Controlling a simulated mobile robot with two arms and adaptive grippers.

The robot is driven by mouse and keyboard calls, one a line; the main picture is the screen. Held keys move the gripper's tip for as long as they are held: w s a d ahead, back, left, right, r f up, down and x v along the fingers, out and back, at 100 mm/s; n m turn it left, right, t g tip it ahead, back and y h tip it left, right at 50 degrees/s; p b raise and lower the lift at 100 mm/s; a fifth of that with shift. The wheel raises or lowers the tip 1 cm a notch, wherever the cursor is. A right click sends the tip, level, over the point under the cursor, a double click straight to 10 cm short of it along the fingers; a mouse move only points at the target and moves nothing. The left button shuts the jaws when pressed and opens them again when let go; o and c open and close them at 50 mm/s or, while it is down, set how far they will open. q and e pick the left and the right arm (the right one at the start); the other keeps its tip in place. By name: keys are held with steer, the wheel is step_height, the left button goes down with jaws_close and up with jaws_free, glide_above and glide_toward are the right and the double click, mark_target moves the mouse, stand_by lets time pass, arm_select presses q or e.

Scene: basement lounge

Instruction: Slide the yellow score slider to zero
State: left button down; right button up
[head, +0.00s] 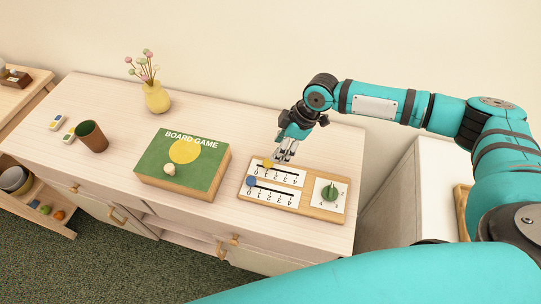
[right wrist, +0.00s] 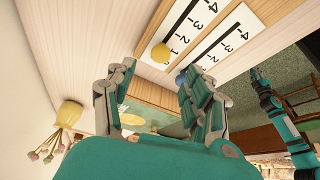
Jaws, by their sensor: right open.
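The score board (head: 296,209) is a wooden tray with two white scales and a green dial, on the sideboard. The yellow score slider (head: 267,163) is a round knob near the low end of the far scale, close to the 0 and 1 marks; its exact mark is unclear. It also shows in the right wrist view (right wrist: 161,53), beside the digits. The blue slider (head: 251,181) is at the low end of the near scale. My right gripper (head: 284,155) is open and empty, just beyond the far scale and right of the yellow knob.
A green board game box (head: 200,180) with a small pale object (head: 169,169) on it stands left of the board. A brown cup (head: 92,137) and a yellow vase (head: 157,98) are farther left. The wall rises behind the sideboard.

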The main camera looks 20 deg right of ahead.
mark_target(268, 162)
steer(key=x, duration=0.5)
steer(key=shift+a+r+p, duration=0.1)
steer(key=shift+p, duration=0.3)
steer(key=shift+x, duration=1.05)
steer(key=c, duration=0.9)
steer(key=shift+c, duration=0.8)
arm_select(q)
steer(key=shift+t, duration=0.4)
steer(key=w, duration=0.2)
steer(key=w+r, duration=0.1)
steer(key=w, duration=0.1)
steer(key=shift+r, duration=0.2)
arm_select(e)
jaws_close()
arm_select(q)
steer(key=shift+s, duration=0.15)
